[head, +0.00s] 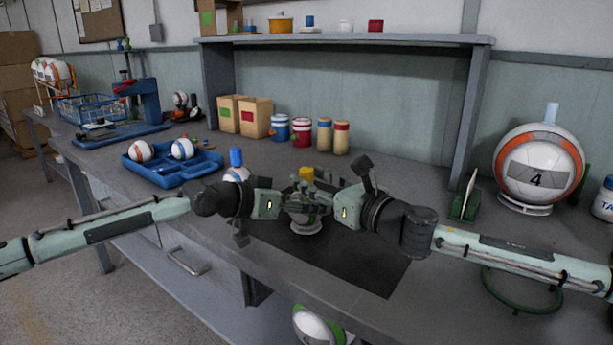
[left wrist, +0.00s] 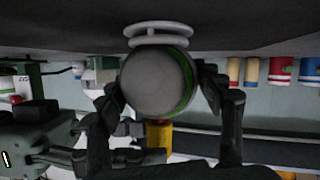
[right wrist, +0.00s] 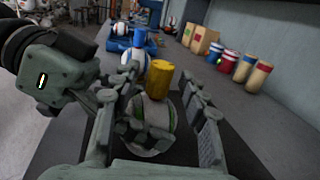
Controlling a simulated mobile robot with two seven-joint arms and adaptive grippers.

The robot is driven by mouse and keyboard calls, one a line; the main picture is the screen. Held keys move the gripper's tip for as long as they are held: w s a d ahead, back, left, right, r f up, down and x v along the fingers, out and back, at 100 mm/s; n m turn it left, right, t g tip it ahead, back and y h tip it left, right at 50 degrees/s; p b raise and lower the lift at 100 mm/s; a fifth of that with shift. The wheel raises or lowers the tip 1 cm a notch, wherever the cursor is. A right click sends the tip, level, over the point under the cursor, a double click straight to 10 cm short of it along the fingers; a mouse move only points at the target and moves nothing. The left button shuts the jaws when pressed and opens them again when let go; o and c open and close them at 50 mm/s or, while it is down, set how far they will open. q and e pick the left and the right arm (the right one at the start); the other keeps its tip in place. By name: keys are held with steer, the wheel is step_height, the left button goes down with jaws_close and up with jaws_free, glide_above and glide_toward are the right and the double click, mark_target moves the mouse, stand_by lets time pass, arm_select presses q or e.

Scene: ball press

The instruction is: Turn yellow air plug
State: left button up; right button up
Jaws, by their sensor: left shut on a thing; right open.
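The yellow air plug (head: 306,174) stands upright on top of a small white ball with a green stripe, seen in the left wrist view (left wrist: 155,82). It also shows in the right wrist view (right wrist: 160,79). The ball sits on a white ring stand (left wrist: 158,32) on a dark mat. My left gripper (head: 288,203) is shut on the ball, one finger on each side. My right gripper (right wrist: 163,92) is open, its fingers apart on either side of the plug and ball. The grippers hide much of the ball in the head view.
A ball with a blue plug (head: 236,157) stands just left of my left gripper. A blue tray (head: 170,172) with balls lies farther left. Canisters (head: 341,138) line the back. A large ball marked 4 (head: 538,163) stands at right. The dark mat's front (head: 350,265) is clear.

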steer(key=shift+x, duration=1.05)
jaws_close()
